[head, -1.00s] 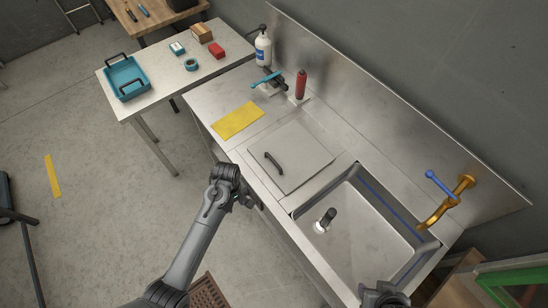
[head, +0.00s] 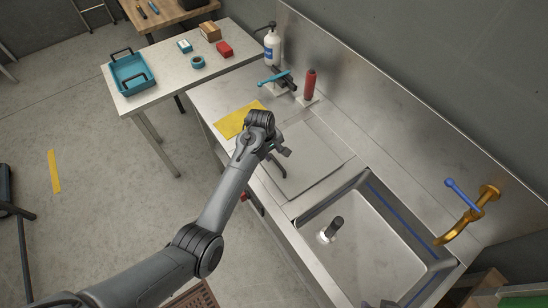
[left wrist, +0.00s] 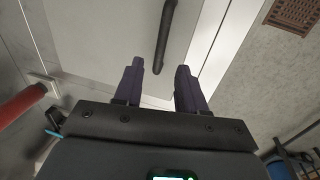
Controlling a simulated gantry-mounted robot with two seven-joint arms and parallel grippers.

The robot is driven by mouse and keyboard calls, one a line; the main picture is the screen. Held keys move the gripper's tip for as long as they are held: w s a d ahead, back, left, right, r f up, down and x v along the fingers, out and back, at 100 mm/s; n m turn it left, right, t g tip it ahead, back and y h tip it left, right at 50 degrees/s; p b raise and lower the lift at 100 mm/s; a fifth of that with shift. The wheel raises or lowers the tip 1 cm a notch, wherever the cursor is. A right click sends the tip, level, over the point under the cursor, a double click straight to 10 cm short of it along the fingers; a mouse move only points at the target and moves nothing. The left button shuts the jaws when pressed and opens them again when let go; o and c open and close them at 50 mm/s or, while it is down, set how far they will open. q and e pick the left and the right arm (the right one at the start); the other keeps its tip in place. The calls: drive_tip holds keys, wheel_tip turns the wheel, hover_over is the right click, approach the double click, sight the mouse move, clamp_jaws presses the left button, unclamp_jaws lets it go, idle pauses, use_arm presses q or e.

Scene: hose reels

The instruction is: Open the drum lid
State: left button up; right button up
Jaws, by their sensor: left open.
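The drum lid (head: 318,150) is a flat square metal panel lying shut in the steel counter. Its dark bar handle (left wrist: 165,35) lies ahead of my left gripper (left wrist: 158,72), about in line with the gap between the fingers. The open fingers look apart from the handle, with nothing between them. In the head view my left gripper (head: 283,152) is over the lid's left part, close to the handle, which the gripper and wrist partly cover.
A sink (head: 335,258) with a brass tap (head: 470,220) is right of the lid. A yellow sheet (head: 232,122), a red bottle (head: 310,84) and a blue-handled fitting (head: 273,78) are beyond it. A side table holds a blue tray (head: 130,74).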

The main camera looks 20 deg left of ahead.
sight(275, 160)
use_arm(q)
drive_tip(key=shift+w+d+f, duration=0.15)
drive_tip(key=shift+w+f, duration=0.05)
drive_tip(key=shift+f, duration=0.95)
drive_tip(key=shift+w+d+f, duration=0.1)
drive_tip(key=shift+w+f, duration=0.1)
drive_tip(key=shift+f, duration=0.95)
clamp_jaws()
